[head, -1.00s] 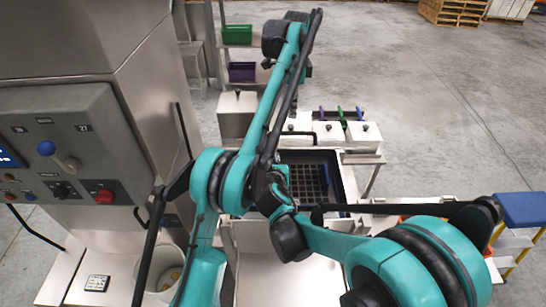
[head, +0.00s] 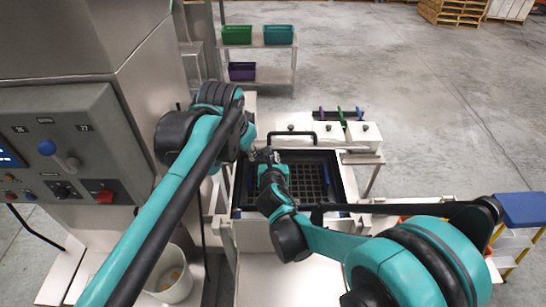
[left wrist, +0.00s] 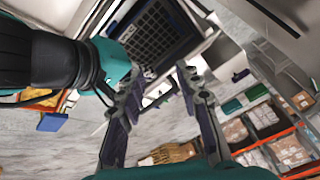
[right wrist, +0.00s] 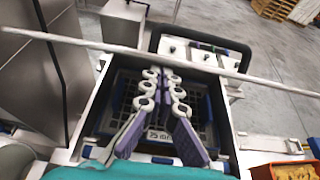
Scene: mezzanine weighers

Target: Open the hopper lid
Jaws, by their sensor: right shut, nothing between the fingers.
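The hopper (head: 236,190) is an open-topped square bin in the middle of the head view, with a dark grid (head: 312,180) inside. A black bow handle (head: 292,135) stands at its far edge; it also shows in the right wrist view (right wrist: 205,42). I cannot make out a separate lid panel. My right gripper (right wrist: 160,74) is shut and empty above the grid, pointing toward the far edge.
A grey control panel (head: 75,135) on a steel column stands left, above a white bucket (head: 170,275). White lidded bins (head: 325,132) stand behind the hopper. A shelf with green, teal and purple bins (head: 242,71) is farther back. A pale thin bar (right wrist: 75,42) crosses the right wrist view.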

